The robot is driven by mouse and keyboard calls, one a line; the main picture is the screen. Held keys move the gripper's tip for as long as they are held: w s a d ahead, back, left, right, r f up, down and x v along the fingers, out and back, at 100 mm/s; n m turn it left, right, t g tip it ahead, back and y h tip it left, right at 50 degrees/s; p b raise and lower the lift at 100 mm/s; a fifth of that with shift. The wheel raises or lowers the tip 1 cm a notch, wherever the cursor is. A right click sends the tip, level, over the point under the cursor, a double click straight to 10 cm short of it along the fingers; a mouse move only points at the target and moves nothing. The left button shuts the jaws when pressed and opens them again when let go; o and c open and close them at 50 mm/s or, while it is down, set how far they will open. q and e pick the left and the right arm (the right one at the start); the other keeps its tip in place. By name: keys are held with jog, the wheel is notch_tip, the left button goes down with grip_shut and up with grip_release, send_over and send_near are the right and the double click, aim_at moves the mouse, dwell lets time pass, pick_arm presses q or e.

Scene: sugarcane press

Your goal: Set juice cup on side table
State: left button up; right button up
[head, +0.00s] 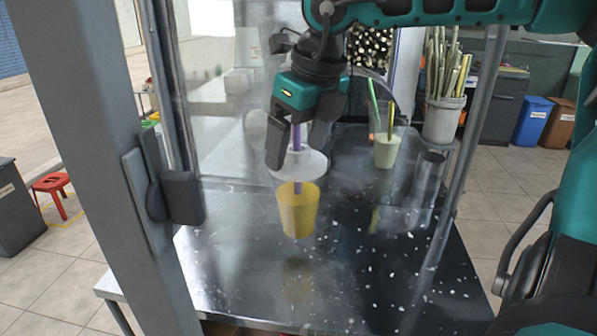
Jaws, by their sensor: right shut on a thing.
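A juice cup (298,211) with yellow contents hangs upright above the dark speckled tabletop (250,270). Its reflection lies lower on the top, apart from it. A white round piece (305,165), perhaps a lid, is above the cup, and a purple straw (297,185) runs down through it. My right gripper (295,155) reaches down from above and is shut on the cup's upper part. The exact contact is hard to see, as one finger is partly hidden. My left gripper is not in view.
A second cup (386,152) with pale green juice and straws stands at the back right, near a metal cylinder (429,172). A bucket of cane (443,118) is behind. A grey post (95,140) and a glass-like panel stand at the left. The front tabletop is clear.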

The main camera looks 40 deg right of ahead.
aim_at(299, 169)
jog(key=shift+f, duration=2.4)
jog(key=o, duration=1.4)
jog(key=v, duration=1.2)
